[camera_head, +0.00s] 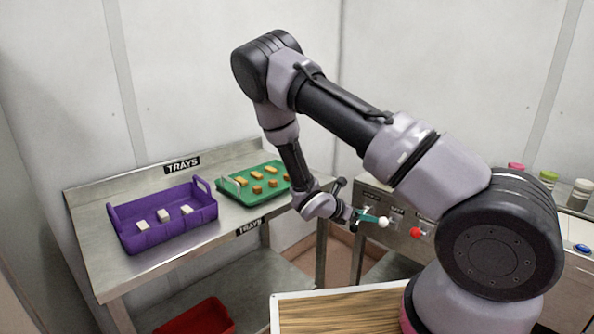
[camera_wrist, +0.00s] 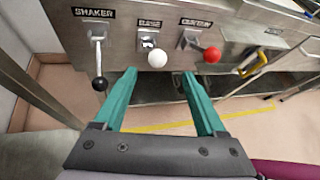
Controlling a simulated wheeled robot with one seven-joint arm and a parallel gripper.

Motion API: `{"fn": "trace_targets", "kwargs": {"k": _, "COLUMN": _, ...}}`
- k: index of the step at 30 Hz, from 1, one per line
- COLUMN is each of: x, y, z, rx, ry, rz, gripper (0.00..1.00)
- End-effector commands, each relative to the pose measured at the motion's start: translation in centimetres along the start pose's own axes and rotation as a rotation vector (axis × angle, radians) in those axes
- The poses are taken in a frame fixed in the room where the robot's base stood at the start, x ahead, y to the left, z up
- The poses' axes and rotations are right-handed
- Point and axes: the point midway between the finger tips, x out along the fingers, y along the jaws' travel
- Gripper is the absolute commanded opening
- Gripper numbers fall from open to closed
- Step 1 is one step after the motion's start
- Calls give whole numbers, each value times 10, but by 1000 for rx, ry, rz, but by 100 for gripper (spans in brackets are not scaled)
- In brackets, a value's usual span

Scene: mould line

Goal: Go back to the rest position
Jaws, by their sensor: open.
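My gripper (camera_wrist: 160,92) has two teal fingers, spread apart with nothing between them in the wrist view. It faces a steel machine panel (camera_wrist: 222,28) with levers. A white knob (camera_wrist: 157,60) shows ahead between the fingertips, apart from them as far as I can tell. A black-knobbed lever (camera_wrist: 99,83) under the SHAKER label is to the left, and a red knob (camera_wrist: 211,55) is to the right. In the head view my gripper (camera_head: 372,220) is in front of the panel, close to the white knob (camera_head: 384,222); the red knob (camera_head: 416,232) is right of it.
A steel table (camera_head: 95,262) at left bears a purple tray (camera_head: 140,238) with white blocks and a green tray (camera_head: 240,201) with orange pieces. A red bin (camera_head: 200,318) is below. A yellow handle (camera_wrist: 256,64) is on the panel. Coloured-cap bottles (camera_head: 547,180) stand at right.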

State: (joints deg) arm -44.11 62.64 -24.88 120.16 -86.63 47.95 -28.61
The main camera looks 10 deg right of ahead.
Motion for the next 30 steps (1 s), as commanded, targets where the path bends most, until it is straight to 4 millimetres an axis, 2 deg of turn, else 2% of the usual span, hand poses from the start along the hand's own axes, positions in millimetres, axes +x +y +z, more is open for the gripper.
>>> {"fn": "trace_targets", "kwargs": {"k": 5, "x": -23, "y": -15, "z": 38, "rx": 278, "ry": 115, "rz": -82, "gripper": 73}}
{"fn": "trace_targets", "kwargs": {"k": 14, "x": -78, "y": -60, "z": 111, "rx": 869, "ry": 365, "rz": -285, "gripper": 73}}
{"fn": "trace_targets", "kwargs": {"k": 21, "x": -128, "y": -100, "z": 166, "rx": 1306, "ry": 568, "rz": -442, "gripper": 73}}
{"fn": "trace_targets", "kwargs": {"k": 30, "x": -196, "y": -156, "z": 226, "rx": 1797, "ry": 839, "rz": -619, "gripper": 73}}
